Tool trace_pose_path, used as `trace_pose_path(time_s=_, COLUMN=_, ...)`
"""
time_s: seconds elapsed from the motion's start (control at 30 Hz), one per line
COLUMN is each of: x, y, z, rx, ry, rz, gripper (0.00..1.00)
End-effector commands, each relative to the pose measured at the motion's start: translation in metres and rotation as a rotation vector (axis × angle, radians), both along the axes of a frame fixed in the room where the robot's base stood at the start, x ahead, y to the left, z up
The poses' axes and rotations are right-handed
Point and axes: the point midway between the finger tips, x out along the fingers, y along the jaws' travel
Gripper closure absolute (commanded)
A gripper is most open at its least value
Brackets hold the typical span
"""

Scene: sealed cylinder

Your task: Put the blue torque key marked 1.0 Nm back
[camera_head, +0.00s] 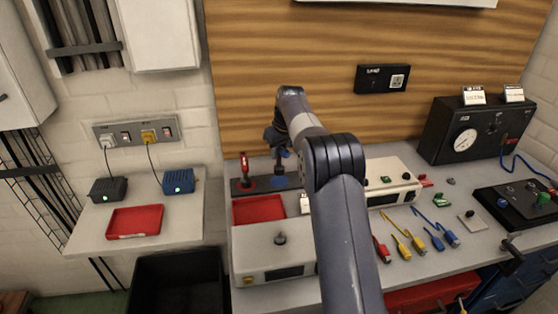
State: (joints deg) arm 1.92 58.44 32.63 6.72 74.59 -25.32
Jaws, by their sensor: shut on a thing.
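The dark rack (262,186) lies at the back left of the bench. A red key (244,165) stands upright in its left part, above a red round base. A blue round base (279,182) is on the rack's right part. My gripper (281,148) is above this blue base, small and partly hidden by my own arm. It is shut on a small blue thing, which looks like the blue torque key (283,154). The 1.0 Nm marking is too small to read. I cannot tell whether the key's lower end touches the rack.
A red tray (259,209) and a grey box (274,252) with a knob stand in front of the rack. A pale instrument box (397,178) is to the right. Coloured cables (402,243) lie at the front right. My arm covers the middle of the bench.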

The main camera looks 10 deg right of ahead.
Motion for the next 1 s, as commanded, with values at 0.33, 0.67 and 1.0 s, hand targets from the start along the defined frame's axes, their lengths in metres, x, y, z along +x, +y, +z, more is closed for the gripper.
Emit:
trace_pose_path(time_s=0.33, x=0.0, y=0.0, z=-0.034, rx=0.0, ry=0.0, rz=0.0, gripper=1.0)
trace_pose_path(time_s=0.67, x=-0.001, y=0.0, z=-0.037, rx=0.001, ry=0.001, rz=0.0, gripper=0.75)
trace_pose_path(time_s=1.0, x=-0.001, y=0.0, z=-0.037, rx=0.001, ry=0.001, rz=0.0, gripper=0.57)
